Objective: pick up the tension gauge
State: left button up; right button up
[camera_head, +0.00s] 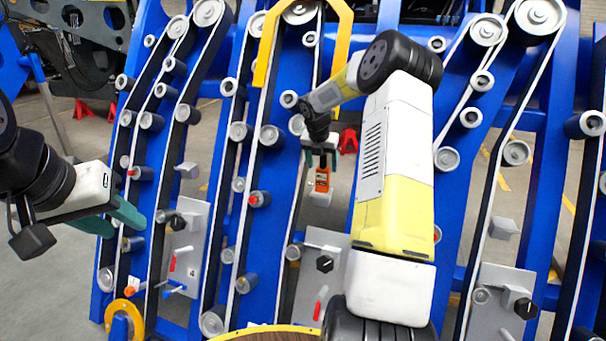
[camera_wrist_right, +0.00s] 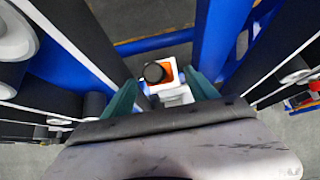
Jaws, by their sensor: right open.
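The tension gauge (camera_head: 322,184), an orange and white device, is near the middle of the head view, just below my right gripper (camera_head: 321,163). In the right wrist view the gauge (camera_wrist_right: 172,76) shows an orange body, a black round top and white parts. It lies between and beyond the two green fingers of the right gripper (camera_wrist_right: 163,92). Those fingers are apart, with the gauge seen in the gap; I cannot tell whether they touch it. My left gripper (camera_head: 122,218) is at the far left, away from the gauge, with its green fingers apart.
Blue chassis beams (camera_head: 272,200) with belts and rollers stand on both sides of the right gripper. Grey plates (camera_head: 186,245) with black knobs and red handles are mounted low on them. A round wooden surface (camera_head: 265,336) shows at the bottom edge. Red stands (camera_head: 348,141) are on the floor behind.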

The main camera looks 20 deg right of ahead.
aim_at(322, 168)
jog(key=x, duration=0.4)
jog(key=shift+w+f, duration=0.2)
jog(key=shift+f, duration=0.05)
jog(key=shift+c, duration=0.2)
jog(key=shift+r, duration=0.1)
grip_shut()
